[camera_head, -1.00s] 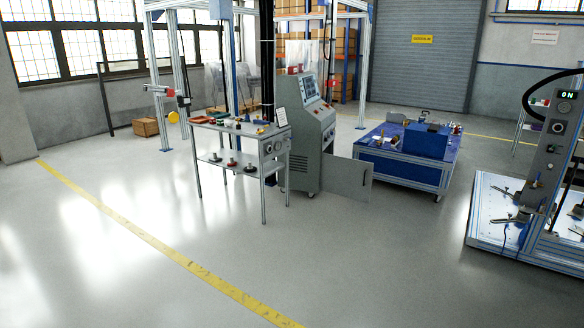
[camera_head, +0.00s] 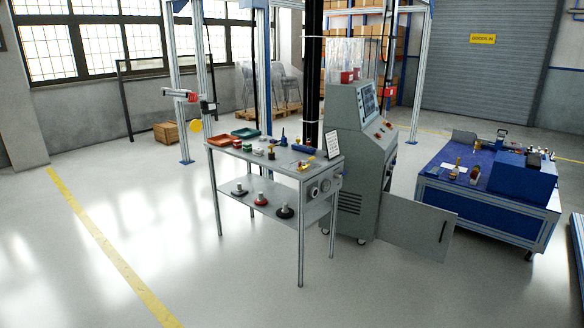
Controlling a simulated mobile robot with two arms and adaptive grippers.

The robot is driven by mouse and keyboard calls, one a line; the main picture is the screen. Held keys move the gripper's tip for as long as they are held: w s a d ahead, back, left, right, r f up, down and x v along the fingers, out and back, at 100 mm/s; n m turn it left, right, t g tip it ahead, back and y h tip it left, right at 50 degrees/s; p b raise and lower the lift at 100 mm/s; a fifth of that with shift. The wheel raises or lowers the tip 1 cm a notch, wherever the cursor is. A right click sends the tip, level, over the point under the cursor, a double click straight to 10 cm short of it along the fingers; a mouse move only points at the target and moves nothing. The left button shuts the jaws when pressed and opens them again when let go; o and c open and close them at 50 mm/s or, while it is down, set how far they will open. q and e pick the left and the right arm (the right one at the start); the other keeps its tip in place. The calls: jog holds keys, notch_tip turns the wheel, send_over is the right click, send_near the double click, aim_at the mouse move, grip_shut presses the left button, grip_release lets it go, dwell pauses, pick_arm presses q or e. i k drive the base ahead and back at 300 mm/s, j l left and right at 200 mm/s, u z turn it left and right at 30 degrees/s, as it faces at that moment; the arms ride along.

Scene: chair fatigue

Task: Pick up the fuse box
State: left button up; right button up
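I cannot tell for certain which thing is the fuse box. Neither of my grippers is in view.
A blue workbench (camera_head: 480,205) with tools and a blue box (camera_head: 522,180) stands at the right. A wooden crate (camera_head: 166,132) sits on the floor at the back left. The grey floor in front and left, crossed by a yellow line (camera_head: 110,250), is clear.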

aim_at(347, 77)
jog(key=i, duration=1.25)
jog(key=i+j+z, duration=0.15)
jog(key=i, duration=1.05)
jog(key=i+j+z, duration=0.25)
jog(key=i, duration=0.25)
jog(key=i+j+z, duration=0.1)
jog(key=i+z, duration=0.2)
jog(key=i, duration=0.15)
jog(key=i+j+z, duration=0.25)
jog(key=i, duration=0.2)
jog(key=k+u, duration=0.2)
jog(key=k+j+u, duration=0.2)
jog(key=k, duration=0.25)
jog(key=i+l+u, duration=0.1)
jog(key=u, duration=0.4)
jog(key=i+l+u, duration=0.1)
jog(key=l+u, duration=0.2)
jog(key=u, duration=0.15)
jog(key=l+u, duration=0.25)
jog(key=u, duration=0.25)
